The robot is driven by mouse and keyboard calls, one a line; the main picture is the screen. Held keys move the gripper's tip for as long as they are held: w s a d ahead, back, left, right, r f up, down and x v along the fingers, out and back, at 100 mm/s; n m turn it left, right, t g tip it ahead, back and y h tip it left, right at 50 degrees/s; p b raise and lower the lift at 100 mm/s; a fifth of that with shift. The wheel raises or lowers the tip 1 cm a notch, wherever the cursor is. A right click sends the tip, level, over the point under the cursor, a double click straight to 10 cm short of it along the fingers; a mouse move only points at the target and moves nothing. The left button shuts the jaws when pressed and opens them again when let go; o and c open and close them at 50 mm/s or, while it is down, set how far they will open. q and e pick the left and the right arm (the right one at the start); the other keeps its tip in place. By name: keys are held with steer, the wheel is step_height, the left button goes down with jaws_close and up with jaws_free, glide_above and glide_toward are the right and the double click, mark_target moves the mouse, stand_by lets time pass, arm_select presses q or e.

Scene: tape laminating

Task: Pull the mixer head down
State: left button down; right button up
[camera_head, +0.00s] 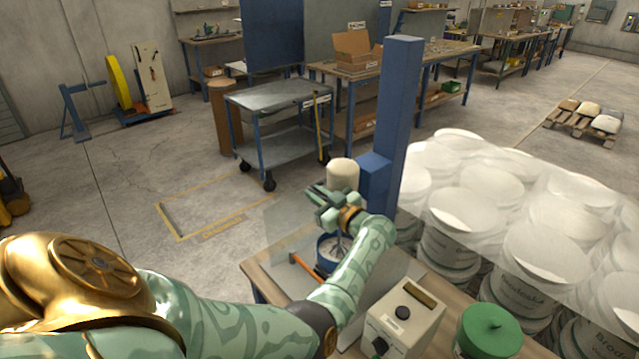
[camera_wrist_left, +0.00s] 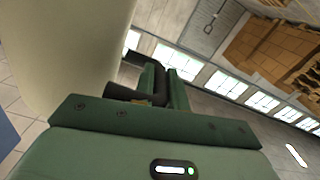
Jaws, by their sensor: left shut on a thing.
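The mixer has a cream rounded head (camera_head: 343,174) on a blue bracket that joins a tall blue column (camera_head: 398,120). My left gripper (camera_head: 322,196) is at the near left side of the head. In the left wrist view its green fingers (camera_wrist_left: 163,84) are shut on a dark handle (camera_wrist_left: 122,92), next to the large cream head (camera_wrist_left: 70,45). A blue pot (camera_head: 327,247) with grey contents stands on the bench below the head, partly hidden by my left arm. My right gripper is not in view.
The wooden bench (camera_head: 262,283) also carries a grey control box (camera_head: 402,318), a green-lidded container (camera_head: 488,333) and an orange-handled tool (camera_head: 304,269). A clear panel stands by the pot. Wrapped white buckets (camera_head: 520,240) fill the right. A cart (camera_head: 278,98) stands behind; open floor lies left.

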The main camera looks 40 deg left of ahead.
arm_select(q)
step_height(320, 180, down, 3)
steer(key=shift+s+f+b, duration=0.1)
steer(key=shift+f+b, duration=0.1)
steer(key=shift+b, duration=0.5)
steer(key=c, duration=1.4)
jaws_free()
steer(key=shift+f, duration=0.1)
